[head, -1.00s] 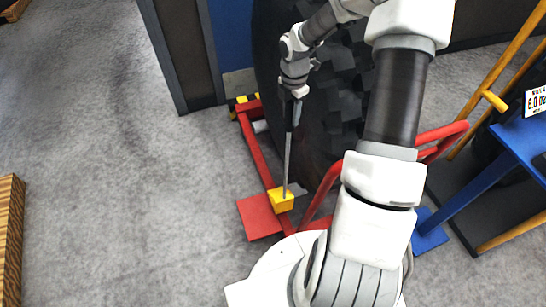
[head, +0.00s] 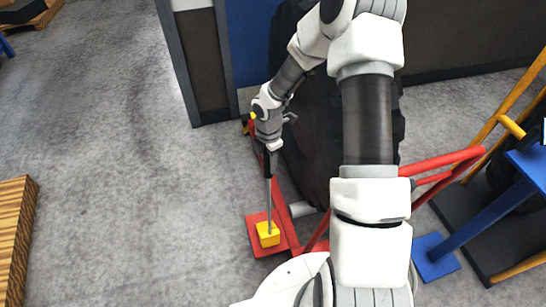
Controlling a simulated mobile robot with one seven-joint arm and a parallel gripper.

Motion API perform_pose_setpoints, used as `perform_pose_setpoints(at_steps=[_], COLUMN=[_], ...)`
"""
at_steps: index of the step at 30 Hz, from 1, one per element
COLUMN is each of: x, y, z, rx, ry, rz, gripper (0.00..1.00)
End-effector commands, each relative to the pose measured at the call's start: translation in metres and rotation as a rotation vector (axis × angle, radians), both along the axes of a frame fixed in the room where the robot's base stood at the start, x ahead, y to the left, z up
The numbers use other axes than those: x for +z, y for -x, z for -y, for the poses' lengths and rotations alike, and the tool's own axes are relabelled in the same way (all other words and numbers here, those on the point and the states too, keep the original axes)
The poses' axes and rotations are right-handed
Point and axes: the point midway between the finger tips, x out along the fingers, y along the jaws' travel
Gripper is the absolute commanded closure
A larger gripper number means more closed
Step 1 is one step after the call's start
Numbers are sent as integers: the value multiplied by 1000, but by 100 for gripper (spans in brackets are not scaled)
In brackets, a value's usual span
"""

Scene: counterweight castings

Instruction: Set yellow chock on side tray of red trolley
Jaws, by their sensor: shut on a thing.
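The yellow chock (head: 268,238) is a small block at the lower end of my gripper (head: 269,228), whose long thin fingers are shut on it from above. The chock shows over the middle of the red square side tray (head: 254,223). I cannot tell whether it touches the tray or hangs just above it. The red trolley (head: 436,163) has tubular rails. A large dark round casting (head: 312,150) stands in it, partly hidden by my arm. My arm also hides part of the trolley frame.
A wooden pallet or crate (head: 14,235) lies at the left edge. A blue stand (head: 480,225) and yellow rails (head: 510,125) are at the right. A dark panelled wall (head: 194,65) stands behind. The grey floor left of the tray is clear.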

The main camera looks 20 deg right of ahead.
Motion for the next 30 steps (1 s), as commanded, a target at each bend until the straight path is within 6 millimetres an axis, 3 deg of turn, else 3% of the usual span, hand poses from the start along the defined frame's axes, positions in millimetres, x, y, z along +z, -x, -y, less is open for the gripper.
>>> perform_pose_setpoints(at_steps=[7, 19, 20, 21, 24, 30], x=[-29, -35, -35, -35, -35, -35], y=[-2, -2, 0, 0, 0, 0], z=[0, 0, 0, 0, 0, 0], rx=[1, 1, 0, 0, 0, 0], ry=[0, -1, 0, 0, 0, 0], rz=[3, 5, 1, 1, 1, 1], gripper=[100, 100, 58, 51, 33, 32])
